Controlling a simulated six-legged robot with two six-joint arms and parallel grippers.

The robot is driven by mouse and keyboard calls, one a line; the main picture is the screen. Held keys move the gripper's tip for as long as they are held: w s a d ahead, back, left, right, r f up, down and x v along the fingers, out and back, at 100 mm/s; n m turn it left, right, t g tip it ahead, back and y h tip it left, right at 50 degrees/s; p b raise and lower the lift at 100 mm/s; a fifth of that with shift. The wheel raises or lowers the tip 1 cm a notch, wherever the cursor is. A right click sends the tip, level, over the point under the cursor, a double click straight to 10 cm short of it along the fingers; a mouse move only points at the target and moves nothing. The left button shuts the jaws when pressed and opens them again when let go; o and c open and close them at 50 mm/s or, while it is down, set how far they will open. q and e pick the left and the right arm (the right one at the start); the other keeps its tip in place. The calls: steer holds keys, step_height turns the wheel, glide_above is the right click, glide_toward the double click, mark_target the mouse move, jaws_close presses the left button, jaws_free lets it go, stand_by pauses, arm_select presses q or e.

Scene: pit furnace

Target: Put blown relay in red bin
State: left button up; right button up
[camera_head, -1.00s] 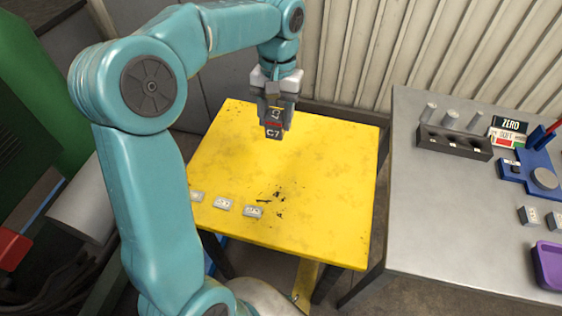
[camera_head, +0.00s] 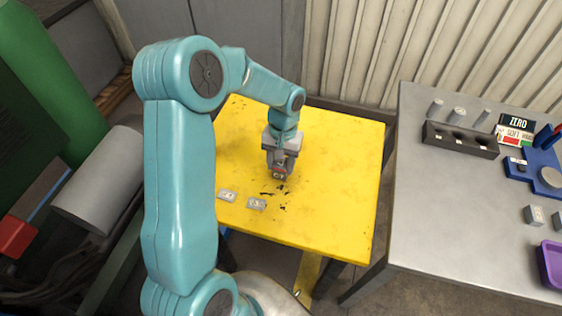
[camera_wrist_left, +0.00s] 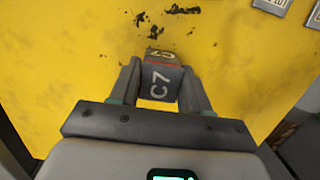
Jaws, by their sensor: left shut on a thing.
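My left gripper (camera_head: 280,172) is shut on a dark grey block marked C7, with a thin red stripe; I take it to be the relay. The block (camera_wrist_left: 160,82) shows between the two fingers in the left wrist view. In the head view it is over the middle of the yellow table (camera_head: 340,190), close to some dark scorch marks. I cannot tell whether it touches the tabletop. No red bin is clearly recognisable; a red box-like thing (camera_head: 15,238) shows at the far left edge. My right gripper is out of view.
Small grey labelled blocks (camera_head: 257,204) lie at the table's front left. A grey bench (camera_head: 430,215) on the right holds a dark rack (camera_head: 460,139), a ZERO sign (camera_head: 514,122), a blue fixture (camera_head: 535,170) and a purple tray (camera_head: 549,262). The yellow table's right side is clear.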

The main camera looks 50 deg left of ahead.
arm_select(q)
steer(key=shift+f, duration=0.1)
steer(key=shift+f, duration=0.15)
steer(key=o, duration=1.1)
